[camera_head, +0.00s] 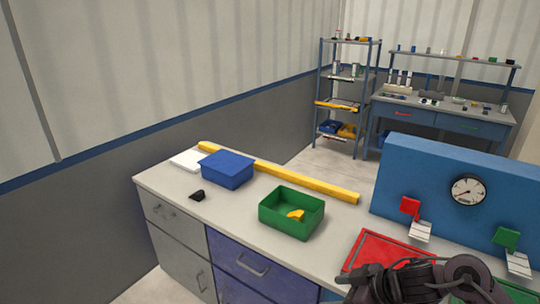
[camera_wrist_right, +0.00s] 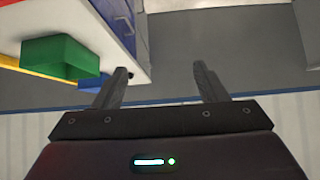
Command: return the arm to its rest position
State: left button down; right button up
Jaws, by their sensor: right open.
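My right arm (camera_head: 425,283) comes into the head view at the bottom right, over the front of the counter near the red tray. Its dark end points left. In the right wrist view the two fingers of my right gripper (camera_wrist_right: 159,80) are spread wide. Nothing is between them; only grey wall or floor shows behind the gap. My left gripper is not in view.
The counter (camera_head: 170,185) holds a blue box (camera_head: 228,170), a yellow bar (camera_head: 310,182), a green bin (camera_head: 290,215) with a yellow piece inside, and a red tray (camera_head: 385,252). A blue gauge panel (camera_head: 430,178) stands behind the arm. Shelving stands far back.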

jog(key=w+d+f+m+t+h, duration=0.1)
jog(key=w+d+f+m, duration=0.15)
jog(key=f, duration=0.75)
jog(key=w+d+f+m+t, duration=0.1)
jog(key=w+d+f+m, duration=0.15)
jog(key=f, duration=0.75)
jog(key=s+d+f+m+h, duration=0.2)
jog(key=s+f, duration=0.4)
jog(key=f, duration=0.6)
jog(key=s+d+f+m+g+h, duration=0.1)
jog(key=s+d+f+g+h, duration=0.1)
jog(key=s+f, duration=1.1)
jog(key=s+f+g+h, duration=0.1)
jog(key=s+f, duration=0.2)
jog(key=s, duration=0.5)
jog(key=s+f+g, duration=0.1)
jog(key=s+f, duration=0.2)
jog(key=s, duration=0.5)
jog(key=s+a+f+g+h+b, duration=0.1)
jog(key=s+f+g, duration=0.1)
jog(key=s, duration=0.6)
jog(key=shift+f+h, duration=0.3)
jog(key=shift+f, duration=0.6)
